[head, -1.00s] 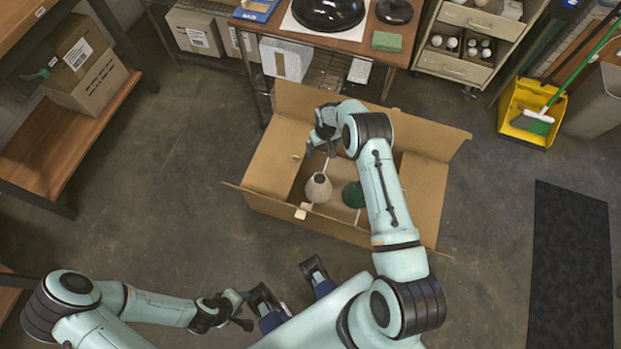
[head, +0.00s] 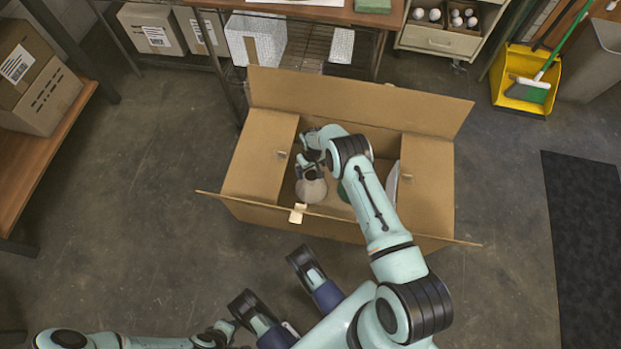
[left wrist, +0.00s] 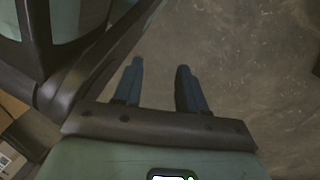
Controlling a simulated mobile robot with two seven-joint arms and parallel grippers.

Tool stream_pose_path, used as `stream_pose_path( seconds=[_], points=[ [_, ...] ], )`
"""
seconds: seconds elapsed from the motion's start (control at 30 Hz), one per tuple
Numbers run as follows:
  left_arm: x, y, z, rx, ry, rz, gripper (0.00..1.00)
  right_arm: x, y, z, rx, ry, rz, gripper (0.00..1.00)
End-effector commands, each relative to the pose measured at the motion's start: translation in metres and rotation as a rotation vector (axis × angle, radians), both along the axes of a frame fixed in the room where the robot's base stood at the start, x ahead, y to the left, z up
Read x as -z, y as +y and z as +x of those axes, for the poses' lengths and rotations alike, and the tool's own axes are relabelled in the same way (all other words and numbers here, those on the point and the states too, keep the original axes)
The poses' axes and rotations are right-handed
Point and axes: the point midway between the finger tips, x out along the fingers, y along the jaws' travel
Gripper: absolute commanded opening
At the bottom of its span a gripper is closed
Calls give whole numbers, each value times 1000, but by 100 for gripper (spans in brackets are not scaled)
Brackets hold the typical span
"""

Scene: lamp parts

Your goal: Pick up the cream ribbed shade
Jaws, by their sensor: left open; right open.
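The cream ribbed shade (head: 311,191) sits inside the open cardboard box (head: 258,160), toward the left of its inside. My right gripper (head: 311,174) is open and reaches down into the box right at the shade's top; it hides that top, and I cannot tell whether its fingers touch the shade. A dark green shade (head: 344,192) is beside it, mostly hidden behind my right forearm. My left gripper (left wrist: 158,82) is open and empty above bare floor in the left wrist view.
The box's flaps are spread, with a tall back flap (head: 355,102) behind my right arm. A shelf bench (head: 45,170) stands at left, a drawer cabinet (head: 440,40) and yellow dustpan (head: 520,92) at back right. A dark mat (head: 590,230) lies at right. Floor left of the box is clear.

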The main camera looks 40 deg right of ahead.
Motion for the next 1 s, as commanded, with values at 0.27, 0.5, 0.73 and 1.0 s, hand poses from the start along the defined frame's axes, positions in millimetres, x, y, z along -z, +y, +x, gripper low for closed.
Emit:
stream_pose_path(
  seconds=[0.27, 0.5, 0.73, 1.0],
  points=[
    [11, 2, -17, -5, 57, -5, 41, 25, 1, -2, 0, 2, 0, 100],
    [25, 5, -45, -15, 149, -11, 41, 59, 3, -2, 0, -2, 1, 100],
    [26, 6, -51, -17, 169, -12, 41, 63, 3, -2, -1, -3, 1, 100],
    [26, 6, -51, -16, 167, -12, 41, 63, 3, -2, -1, -2, 1, 38]
  ],
)
